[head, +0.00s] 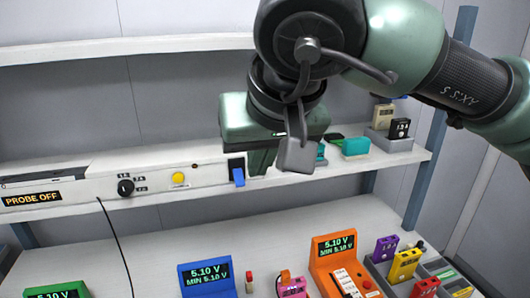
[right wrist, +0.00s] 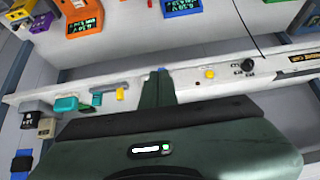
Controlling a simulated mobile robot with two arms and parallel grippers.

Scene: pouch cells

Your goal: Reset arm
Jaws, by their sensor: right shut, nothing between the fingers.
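My right arm comes in from the upper right of the head view. Its green gripper (head: 262,160) hangs in front of the upper shelf, just right of a blue switch (head: 237,173). In the right wrist view the two fingers (right wrist: 158,88) are together with nothing between them, reaching toward the shelf edge. I cannot tell from the views whether they touch the shelf or the switch. My left gripper does not show in the head view.
The shelf panel carries a "PROBE OFF" display (head: 32,198), a black knob (head: 125,187) and a yellow button (head: 178,178). Below stand a blue tester (head: 195,290) and an orange tester (head: 320,262), both reading 5.10 V. Colored cells, including a yellow one (head: 404,265), stand at right.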

